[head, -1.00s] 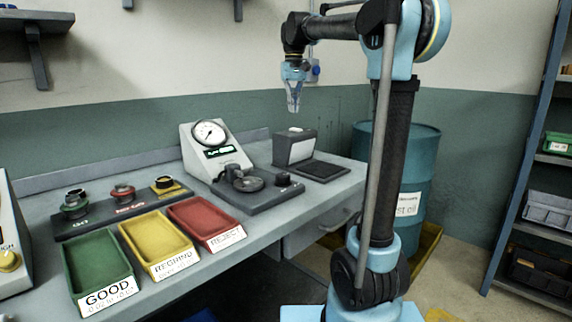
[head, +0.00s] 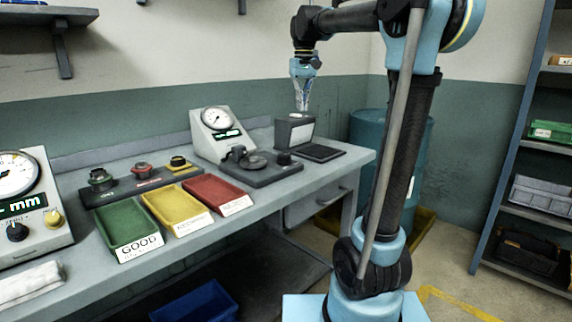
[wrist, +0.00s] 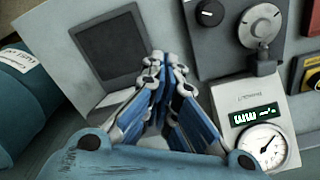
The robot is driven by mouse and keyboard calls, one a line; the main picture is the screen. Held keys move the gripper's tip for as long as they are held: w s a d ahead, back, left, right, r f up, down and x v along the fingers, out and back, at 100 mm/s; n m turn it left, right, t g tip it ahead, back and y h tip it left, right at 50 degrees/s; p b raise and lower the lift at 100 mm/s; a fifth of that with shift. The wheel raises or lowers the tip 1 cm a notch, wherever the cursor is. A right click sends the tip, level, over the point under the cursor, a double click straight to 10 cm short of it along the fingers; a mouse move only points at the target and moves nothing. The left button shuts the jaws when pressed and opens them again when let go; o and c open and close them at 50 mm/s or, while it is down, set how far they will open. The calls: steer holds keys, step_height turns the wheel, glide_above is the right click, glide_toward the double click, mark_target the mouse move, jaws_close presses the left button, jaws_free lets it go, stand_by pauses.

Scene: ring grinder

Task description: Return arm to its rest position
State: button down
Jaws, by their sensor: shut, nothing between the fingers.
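My gripper (head: 302,103) hangs pointing down from my arm, above the back right of the workbench, and is empty.
The workbench (head: 330,172) carries green (head: 128,228), yellow (head: 176,208) and red (head: 215,193) trays, a dial gauge (head: 217,122) and a larger gauge (head: 22,205). A teal drum (head: 368,128) stands behind my arm. A shelf rack (head: 510,150) is at right. A blue bin (head: 195,303) sits below.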

steer(key=s+d+f+m, duration=0.1)
steer(key=s+d+f, duration=0.3)
steer(key=s+f, duration=0.6)
steer(key=s+d+f+t, duration=0.1)
steer(key=s+d+f, duration=0.3)
steer(key=s+f, duration=0.6)
steer(key=s+d+f+m+t, duration=0.1)
steer(key=s+d+f, duration=0.4)
steer(key=s+f, duration=0.4)
step_height(320, 180, down, 5)
steer(key=shift+s+r+m, duration=0.1)
steer(key=shift+s+m, duration=0.2)
steer(key=shift+s, duration=0.1)
steer(key=w+a+r+n+t+y, duration=0.1)
steer(key=w+a+r+n+y, duration=0.1)
steer(key=w+r, duration=1.1)
steer(key=w+a+r+n+t+y, duration=0.1)
steer(key=w+a+r+n+y, duration=0.1)
steer(key=w+r, duration=1.2)
steer(key=w+a+r+n+t+y, duration=0.2)
steer(key=w+a+r+n, duration=0.2)
steer(key=w+r, duration=1)
steer(key=shift+r+n, duration=0.15)
steer(key=shift+n, duration=0.25)
steer(key=shift+w, duration=0.15)
